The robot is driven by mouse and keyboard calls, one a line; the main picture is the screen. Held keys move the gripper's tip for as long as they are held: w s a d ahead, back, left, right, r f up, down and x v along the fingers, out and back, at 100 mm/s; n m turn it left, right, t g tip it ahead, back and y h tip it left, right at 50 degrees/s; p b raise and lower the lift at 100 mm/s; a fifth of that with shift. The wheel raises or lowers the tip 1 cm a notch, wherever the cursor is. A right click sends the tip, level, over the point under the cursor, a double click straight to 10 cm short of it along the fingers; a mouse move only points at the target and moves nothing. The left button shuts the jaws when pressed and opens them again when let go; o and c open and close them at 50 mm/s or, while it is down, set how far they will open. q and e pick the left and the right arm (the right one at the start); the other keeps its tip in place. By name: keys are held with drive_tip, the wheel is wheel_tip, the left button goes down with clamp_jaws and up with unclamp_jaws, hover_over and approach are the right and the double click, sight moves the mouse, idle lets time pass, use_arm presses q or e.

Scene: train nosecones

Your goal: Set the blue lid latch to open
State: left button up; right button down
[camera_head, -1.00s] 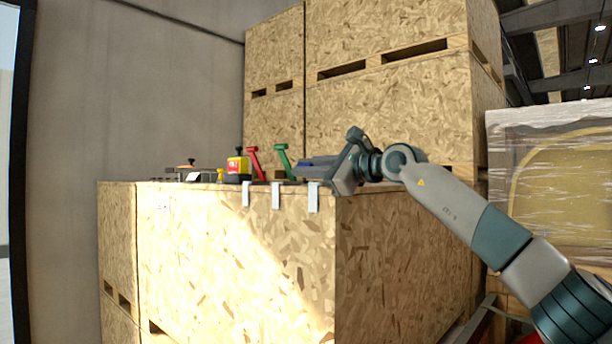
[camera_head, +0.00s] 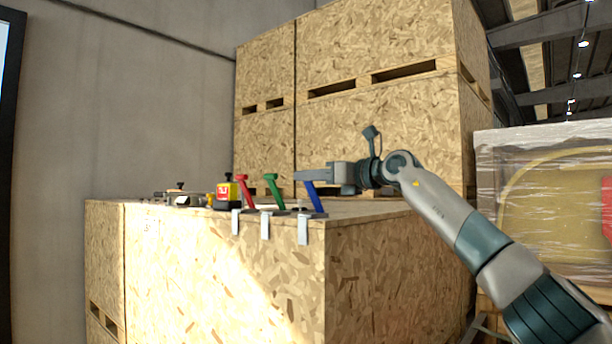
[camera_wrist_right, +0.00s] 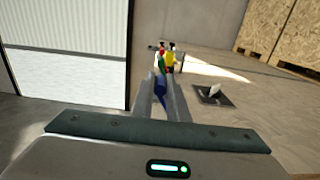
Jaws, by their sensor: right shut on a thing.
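The blue lid latch (camera_head: 315,200) is a lever at the right end of a row on top of the wooden crate. It stands up with its top leaning left, much like the red lever (camera_head: 245,190) and the green lever (camera_head: 272,189). My right gripper (camera_head: 310,175) lies level at its upper end, fingers pointing left, and is shut on it. In the right wrist view the blue latch (camera_wrist_right: 160,88) shows between the two fingers, which hide part of it. My left gripper is in neither view.
The levers' crate (camera_head: 230,265) has metal clips (camera_head: 303,230) hanging over its front edge. A yellow and red box (camera_head: 227,194) sits left of the levers. Taller stacked crates (camera_head: 370,130) stand behind. A wrapped crate (camera_head: 545,190) is at the right.

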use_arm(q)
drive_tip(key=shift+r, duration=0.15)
use_arm(e)
drive_tip(key=shift+d+r, duration=0.1)
drive_tip(key=c, duration=1.7)
unclamp_jaws()
drive_tip(key=shift+c, duration=0.2)
drive_tip(key=shift+d, duration=0.1)
drive_tip(key=shift+s+d+b, duration=0.35)
drive_tip(key=shift+b, duration=0.15)
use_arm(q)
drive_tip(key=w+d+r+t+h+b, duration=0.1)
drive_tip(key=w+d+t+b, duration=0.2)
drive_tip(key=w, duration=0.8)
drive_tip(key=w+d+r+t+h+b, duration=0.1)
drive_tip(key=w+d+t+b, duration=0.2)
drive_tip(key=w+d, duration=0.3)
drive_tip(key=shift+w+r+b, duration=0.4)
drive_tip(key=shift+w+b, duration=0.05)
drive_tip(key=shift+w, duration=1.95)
use_arm(e)
drive_tip(key=v, duration=1.6)
